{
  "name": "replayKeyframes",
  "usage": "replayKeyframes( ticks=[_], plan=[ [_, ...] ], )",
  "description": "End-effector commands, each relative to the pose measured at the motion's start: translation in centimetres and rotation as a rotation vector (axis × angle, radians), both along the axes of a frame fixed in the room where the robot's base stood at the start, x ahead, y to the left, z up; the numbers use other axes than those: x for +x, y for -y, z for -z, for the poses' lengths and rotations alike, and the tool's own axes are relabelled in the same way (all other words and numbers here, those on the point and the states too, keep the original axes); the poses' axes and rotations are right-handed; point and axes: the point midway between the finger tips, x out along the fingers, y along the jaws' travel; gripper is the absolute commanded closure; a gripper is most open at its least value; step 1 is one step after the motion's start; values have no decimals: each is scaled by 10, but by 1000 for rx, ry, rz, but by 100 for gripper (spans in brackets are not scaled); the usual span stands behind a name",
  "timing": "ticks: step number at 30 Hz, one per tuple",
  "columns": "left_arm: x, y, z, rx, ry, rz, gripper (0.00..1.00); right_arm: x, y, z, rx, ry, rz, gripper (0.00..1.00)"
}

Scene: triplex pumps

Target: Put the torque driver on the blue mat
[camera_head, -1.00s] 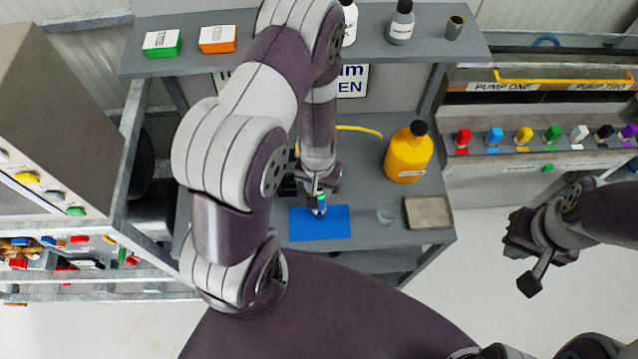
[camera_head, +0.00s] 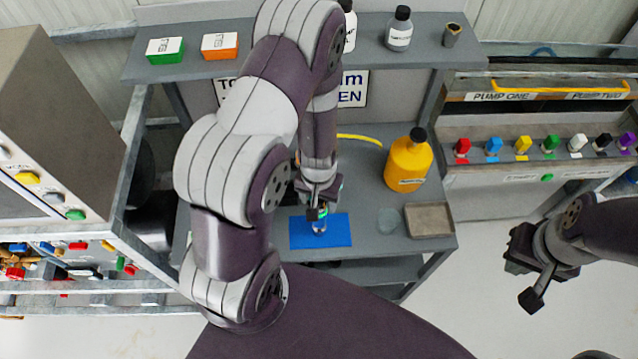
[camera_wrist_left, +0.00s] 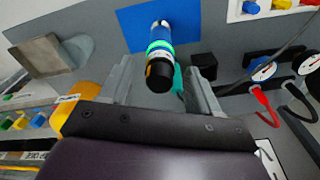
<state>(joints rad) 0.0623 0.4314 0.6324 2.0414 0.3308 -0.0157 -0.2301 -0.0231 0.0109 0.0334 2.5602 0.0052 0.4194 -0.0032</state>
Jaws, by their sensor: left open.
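The torque driver (camera_wrist_left: 159,52) has a black end, a green band, a blue section and a silver tip. In the left wrist view its black end faces the camera and its far end is over the blue mat (camera_wrist_left: 185,38). In the head view the driver (camera_head: 319,226) is partly hidden under my left gripper, against the blue mat (camera_head: 340,232). My left gripper (camera_wrist_left: 160,88) is open, with its fingers on either side of the driver and gaps visible. My right gripper (camera_head: 524,270) hangs away at the right; its jaw opening is unclear.
A shelf (camera_head: 270,48) with boxes and bottles is above. Cables and gauges (camera_wrist_left: 264,70) lie near the left gripper.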

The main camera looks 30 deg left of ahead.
Motion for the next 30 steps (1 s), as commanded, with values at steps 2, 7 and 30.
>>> replayKeyframes(
  ticks=[2, 7, 30],
  plan=[
    [-1, 0, -29, 0, 0, 0, 38, 0, 0, -20, 0, 1, 0, 100],
    [-3, 1, -69, 0, 0, 0, 38, 0, 0, -46, 0, 1, 0, 100],
    [-41, 24, -239, 3, 66, 186, 38, 0, 0, -59, 0, 0, 0, 100]
  ],
)
